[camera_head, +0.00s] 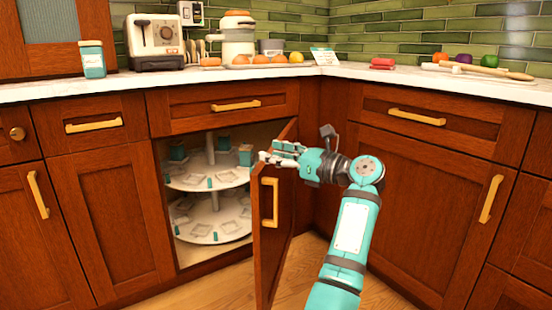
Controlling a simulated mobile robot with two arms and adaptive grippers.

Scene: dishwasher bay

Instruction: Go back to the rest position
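Behind the door, a two-tier carousel (215,228) holds small teal-and-white items. Closed wooden cabinets flank the opening. The white counter (350,73) above carries a toaster (154,41), a teal canister (92,59), a red item (383,64) and a rolling pin (490,71).

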